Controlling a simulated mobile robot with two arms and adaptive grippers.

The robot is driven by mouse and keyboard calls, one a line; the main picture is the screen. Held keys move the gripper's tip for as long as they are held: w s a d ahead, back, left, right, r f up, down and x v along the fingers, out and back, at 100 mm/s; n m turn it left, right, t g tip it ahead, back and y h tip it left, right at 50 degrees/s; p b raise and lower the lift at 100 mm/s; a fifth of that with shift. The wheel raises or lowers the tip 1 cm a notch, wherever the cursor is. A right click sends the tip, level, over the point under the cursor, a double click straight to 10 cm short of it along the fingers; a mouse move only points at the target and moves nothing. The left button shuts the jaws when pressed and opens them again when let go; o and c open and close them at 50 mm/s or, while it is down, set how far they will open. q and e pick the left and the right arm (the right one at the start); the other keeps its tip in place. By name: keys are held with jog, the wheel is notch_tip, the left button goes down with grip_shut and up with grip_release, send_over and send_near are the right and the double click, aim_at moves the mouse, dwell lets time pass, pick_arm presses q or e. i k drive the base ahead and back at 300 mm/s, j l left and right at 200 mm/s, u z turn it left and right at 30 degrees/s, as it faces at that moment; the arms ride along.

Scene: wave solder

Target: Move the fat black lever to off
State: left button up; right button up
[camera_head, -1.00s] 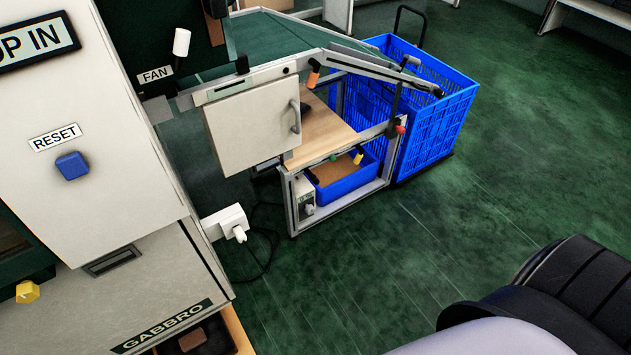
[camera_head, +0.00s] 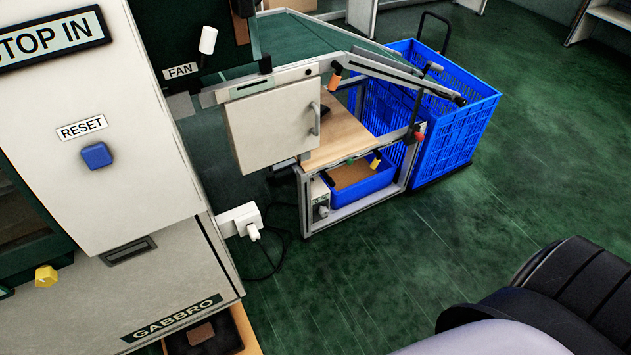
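I cannot tell for sure which part is the fat black lever, and I see no "off" label. A black handle (camera_head: 414,117) with a red part stands at the right end of the wooden-topped bench. Neither gripper is in view.
A white machine with a blue RESET button (camera_head: 97,155) and a yellow knob (camera_head: 46,276) fills the left. A grey cabinet door (camera_head: 272,124) hangs at the bench. A blue crate (camera_head: 455,120) stands behind it. Green floor (camera_head: 480,220) is free at the centre right.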

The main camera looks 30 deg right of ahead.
aim_at(330, 183)
jog(key=l+u, duration=0.85)
